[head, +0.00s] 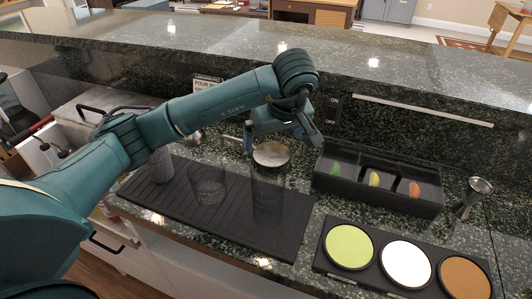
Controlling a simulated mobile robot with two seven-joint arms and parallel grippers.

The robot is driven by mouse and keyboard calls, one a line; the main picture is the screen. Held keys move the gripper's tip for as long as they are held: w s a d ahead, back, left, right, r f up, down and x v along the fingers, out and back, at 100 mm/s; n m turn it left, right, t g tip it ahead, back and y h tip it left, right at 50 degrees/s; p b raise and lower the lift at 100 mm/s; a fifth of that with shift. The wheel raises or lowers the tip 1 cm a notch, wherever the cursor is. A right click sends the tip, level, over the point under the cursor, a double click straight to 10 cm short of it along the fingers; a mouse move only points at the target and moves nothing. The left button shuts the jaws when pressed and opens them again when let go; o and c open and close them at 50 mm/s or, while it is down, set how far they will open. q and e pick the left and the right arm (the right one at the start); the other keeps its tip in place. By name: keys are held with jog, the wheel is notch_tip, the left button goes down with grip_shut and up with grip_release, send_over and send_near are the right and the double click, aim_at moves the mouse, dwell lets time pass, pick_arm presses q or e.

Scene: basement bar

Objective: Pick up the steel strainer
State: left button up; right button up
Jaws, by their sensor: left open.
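The steel strainer (271,154) appears to be the shiny round metal disc at the centre of the head view. It seems to lie at the top of a clear glass (268,196) on the dark bar mat, though the exact contact is hard to tell. My left gripper (282,143) is open and points down just above the disc. Its two fingers are apart, one toward each side of the disc, and nothing shows held between them. My right gripper is not in view.
The ribbed bar mat (225,230) also bears a short glass (208,191) and a grey tumbler (160,166). A black garnish box (378,200), a metal jigger (474,196) and a tray of coloured discs (335,275) stand to the right. A raised stone ledge (420,75) runs behind.

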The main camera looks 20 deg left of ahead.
aim_at(272, 150)
pick_arm(q)
jog(key=shift+w+p+x, duration=0.1)
jog(key=shift+p+x, duration=0.15)
jog(key=shift+x, duration=1.5)
jog(key=shift+w+p+x, duration=0.15)
jog(key=shift+p+x, duration=0.05)
jog(key=shift+x, duration=1.6)
jog(key=shift+d+r, duration=0.1)
jog(key=shift+c, duration=0.2)
jog(key=c, duration=0.9)
